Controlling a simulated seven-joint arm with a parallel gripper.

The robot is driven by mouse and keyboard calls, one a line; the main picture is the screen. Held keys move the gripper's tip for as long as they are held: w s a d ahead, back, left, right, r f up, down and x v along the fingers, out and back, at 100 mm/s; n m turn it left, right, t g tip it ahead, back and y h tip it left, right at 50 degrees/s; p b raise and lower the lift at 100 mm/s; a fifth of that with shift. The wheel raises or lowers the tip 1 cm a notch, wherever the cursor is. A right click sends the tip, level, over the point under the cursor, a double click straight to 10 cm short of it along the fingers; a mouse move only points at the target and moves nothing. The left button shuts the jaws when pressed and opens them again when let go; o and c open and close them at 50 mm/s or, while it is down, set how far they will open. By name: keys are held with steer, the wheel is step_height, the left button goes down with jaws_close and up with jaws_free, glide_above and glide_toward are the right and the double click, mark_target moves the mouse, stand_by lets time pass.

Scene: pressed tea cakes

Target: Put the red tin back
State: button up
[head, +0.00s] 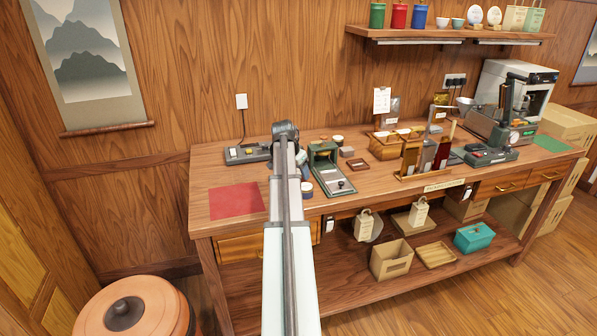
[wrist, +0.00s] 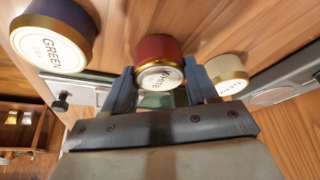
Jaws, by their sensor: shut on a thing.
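The red tin (wrist: 158,48), with a gold rim and a round label reading "WHITE", is between my fingers in the wrist view. My gripper (wrist: 158,70) is shut on it. In the head view my own arm hides the gripper, and I cannot make out the held tin there. A dark blue tin labelled "GREEN" (wrist: 60,25) is left of it in the wrist view, and a cream tin (wrist: 225,72) is close on its right. A red canister (head: 399,15) also stands on the wall shelf.
The workbench (head: 385,190) holds a green device (head: 326,168), a red mat (head: 237,201) at the left, and a wooden rack (head: 425,165). A green press-like machine (head: 488,154) is at the right. The wall shelf (head: 460,36) is above. Some bare bench lies around the mat.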

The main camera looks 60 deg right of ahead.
steer(key=o, duration=1.1)
steer(key=shift+f, duration=0.1)
steer(key=shift+o, duration=0.2)
steer(key=v, duration=1.2)
steer(key=shift+w, duration=0.15)
